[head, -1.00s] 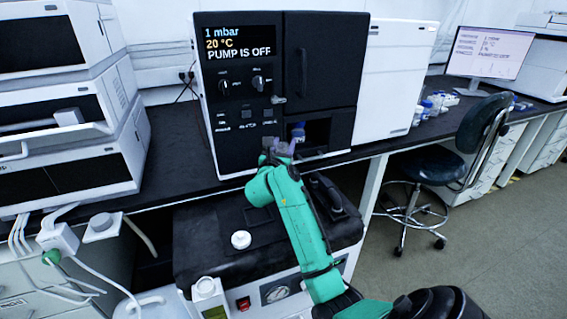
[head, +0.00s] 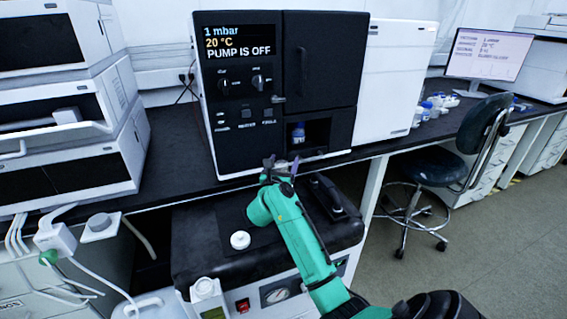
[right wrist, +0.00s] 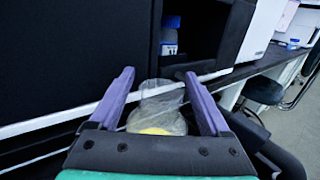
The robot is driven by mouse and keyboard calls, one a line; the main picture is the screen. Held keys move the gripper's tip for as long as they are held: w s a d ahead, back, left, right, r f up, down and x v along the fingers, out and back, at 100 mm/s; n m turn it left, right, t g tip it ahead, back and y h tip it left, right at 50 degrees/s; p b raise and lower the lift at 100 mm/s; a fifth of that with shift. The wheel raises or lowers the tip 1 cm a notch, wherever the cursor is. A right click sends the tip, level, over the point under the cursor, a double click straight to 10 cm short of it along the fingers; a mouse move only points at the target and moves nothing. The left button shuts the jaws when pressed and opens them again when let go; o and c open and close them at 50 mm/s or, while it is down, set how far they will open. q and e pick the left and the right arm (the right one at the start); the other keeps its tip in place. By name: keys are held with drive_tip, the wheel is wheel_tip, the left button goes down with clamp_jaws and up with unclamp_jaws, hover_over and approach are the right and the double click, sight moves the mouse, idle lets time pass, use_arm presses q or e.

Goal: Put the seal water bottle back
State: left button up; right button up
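The seal water bottle (head: 298,133), with a blue cap and a pale body, stands upright in the dark open niche (head: 318,133) of the black instrument. In the right wrist view the bottle (right wrist: 169,38) stands inside the niche, beyond the fingertips. My right gripper (head: 281,163) is in front of and below the niche, apart from the bottle. Its two purple fingers are spread with no bottle between them in the right wrist view (right wrist: 158,75). A clear shape with yellow at its bottom (right wrist: 160,108) shows between the fingers; I cannot tell its distance. My left gripper is not in view.
The black instrument (head: 240,130) stands on the dark bench (head: 175,175). Below is a black-topped pump unit (head: 205,255) with a white round cap (head: 240,240). Several small bottles (head: 432,105) stand to the right, near a chair (head: 485,125).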

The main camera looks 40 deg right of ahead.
drive_tip(key=shift+a+r, duration=0.1)
drive_tip(key=shift+r, duration=0.05)
drive_tip(key=v, duration=1.2)
